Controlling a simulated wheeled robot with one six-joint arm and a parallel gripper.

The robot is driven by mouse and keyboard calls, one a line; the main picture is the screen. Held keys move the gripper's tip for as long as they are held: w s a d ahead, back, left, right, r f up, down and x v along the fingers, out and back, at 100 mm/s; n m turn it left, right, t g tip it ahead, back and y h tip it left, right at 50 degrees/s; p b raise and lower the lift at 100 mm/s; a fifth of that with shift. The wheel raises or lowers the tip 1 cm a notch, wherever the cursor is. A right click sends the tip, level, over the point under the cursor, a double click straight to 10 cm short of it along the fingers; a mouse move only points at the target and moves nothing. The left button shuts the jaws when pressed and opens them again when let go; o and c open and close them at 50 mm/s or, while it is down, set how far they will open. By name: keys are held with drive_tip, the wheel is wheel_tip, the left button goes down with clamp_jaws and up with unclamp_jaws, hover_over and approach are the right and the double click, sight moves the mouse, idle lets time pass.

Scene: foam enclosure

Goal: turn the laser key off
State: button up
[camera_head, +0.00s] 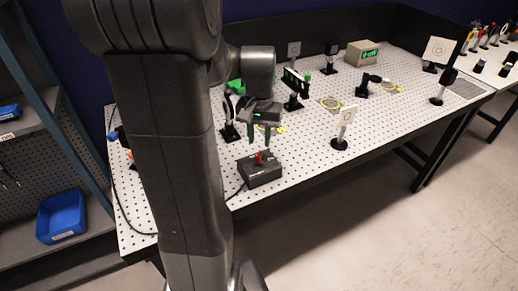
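The laser key is a small red piece (260,157) on top of a black box (263,174) near the front edge of the perforated table. Its angle is too small to read. My gripper (260,145) points down just above the box, with its two fingers apart, one toward each side of the red key. I cannot tell whether either finger touches the key. Nothing shows held between the fingers.
The white perforated table (305,160) carries several optics mounts and a beige box with a green display (361,53). A white card on a post (345,122) stands to the right of the key box. A shelf with a blue bin (62,217) is at left.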

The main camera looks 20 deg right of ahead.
sight(259, 154)
drive_tip(key=shift+f, duration=2.7)
clamp_jaws()
